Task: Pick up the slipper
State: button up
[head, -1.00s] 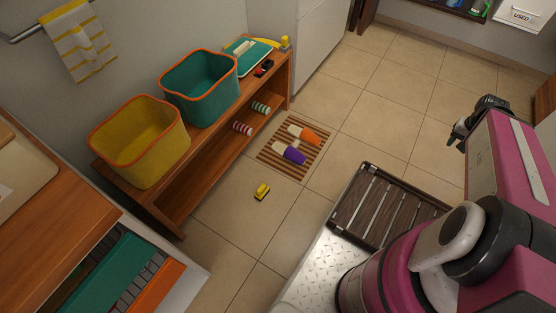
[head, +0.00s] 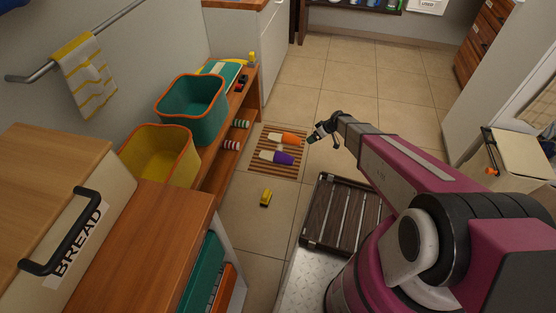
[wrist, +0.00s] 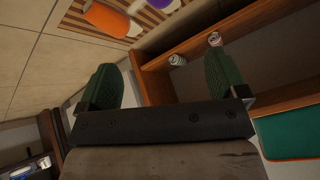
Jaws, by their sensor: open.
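Two slippers lie side by side on a slatted wooden mat (head: 285,175) on the floor. The orange slipper (head: 287,138) is the farther one, the purple slipper (head: 278,157) the nearer; both have pale ends. My gripper (head: 312,137) appears just right of the orange slipper in the head view, apart from it and empty. In the wrist view my open gripper (wrist: 166,75) has two dark green fingers. There the orange slipper (wrist: 110,19) is at the top left and the purple slipper (wrist: 154,5) is cut by the top edge.
A low wooden shelf (head: 215,170) left of the mat carries a teal bin (head: 190,115) and a yellow bin (head: 155,160); striped rolled items (head: 240,124) are inside it. A small yellow object (head: 265,198) lies on the tiles. Floor beyond the mat is clear.

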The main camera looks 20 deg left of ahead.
aim_at(277, 154)
jog(key=a+f+n, duration=0.1)
jog(key=a+f, duration=0.3)
jog(key=f, duration=0.1)
jog(key=a+f+n+y, duration=0.1)
jog(key=a+f+n, duration=0.1)
jog(key=a+f, duration=0.3)
jog(key=a+f+n+y, duration=0.1)
jog(key=a+f, duration=0.4)
jog(key=shift+w+a+f+n, duration=0.2)
jog(key=shift+f+n, duration=0.1)
jog(key=shift+f, duration=0.1)
jog(key=x, duration=0.5)
jog(key=shift+s+x, duration=0.15)
jog(key=shift+x, duration=1.15)
jog(key=shift+s+x, duration=0.15)
jog(key=shift+x, duration=1.1)
jog(key=shift+d+f, duration=0.15)
jog(key=shift+c, duration=0.3)
jog(key=c, duration=1)
